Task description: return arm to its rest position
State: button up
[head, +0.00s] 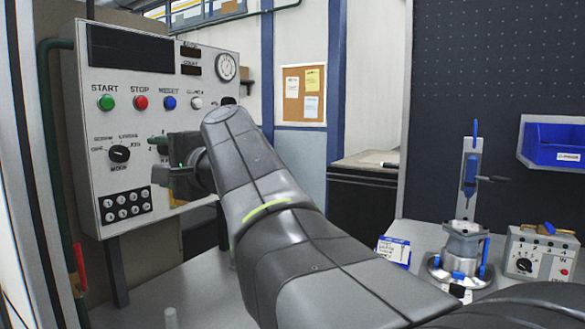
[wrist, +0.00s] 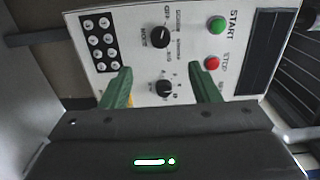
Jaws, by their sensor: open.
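My gripper (wrist: 161,88) is open in the wrist view, its two green fingers apart with nothing between them. Between and beyond the fingers is the control panel (wrist: 125,35), with a black rotary knob (wrist: 164,88) seen in the gap. In the head view my arm reaches up and left, and my gripper (head: 160,160) is in front of the panel (head: 75,140), covering part of its lower right. Whether the fingers touch the panel cannot be told. The panel carries a green START button (head: 106,102), a red STOP button (head: 141,102) and a blue button (head: 169,102).
A metal fixture with a blue-handled clamp (head: 462,240) stands on the table at right. Beside it are a small control box (head: 540,254) and a blue-edged card (head: 393,250). A blue bin (head: 554,145) hangs on the dark pegboard. A red-handled lever (head: 79,268) is at lower left.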

aim_at(121, 155)
jog(key=p+x, duration=0.2)
jog(key=x, duration=1.2)
jog(key=shift+d, duration=0.1)
jog(key=shift+d, duration=0.1)
